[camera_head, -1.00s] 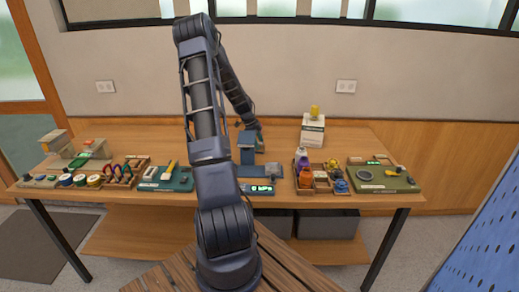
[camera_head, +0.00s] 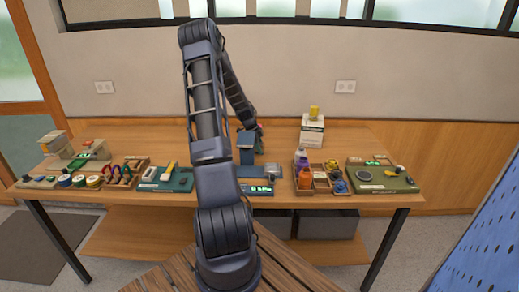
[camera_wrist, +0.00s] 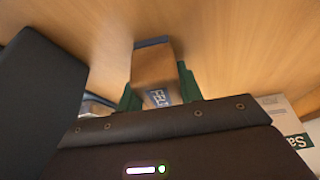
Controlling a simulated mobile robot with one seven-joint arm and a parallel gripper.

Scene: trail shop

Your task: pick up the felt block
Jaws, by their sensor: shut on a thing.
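The felt block is a brown block with a dark blue edge and a partly visible label starting "FEL". In the wrist view the felt block (camera_wrist: 153,68) sits between the two green finger pads of my gripper (camera_wrist: 158,92), which is shut on it. Wooden surface shows behind and around the block. In the head view my gripper (camera_head: 259,135) is over the rear middle of the table, partly hidden behind my arm. I cannot make out the block clearly there, nor its height above the table.
The wooden table (camera_head: 340,140) holds a blue device (camera_head: 247,146), a white box (camera_head: 312,131) at the back, a tray of bottles (camera_head: 320,185), and a green case (camera_head: 375,181) at the right. Rings and small goods stand left. The table's back right is clear.

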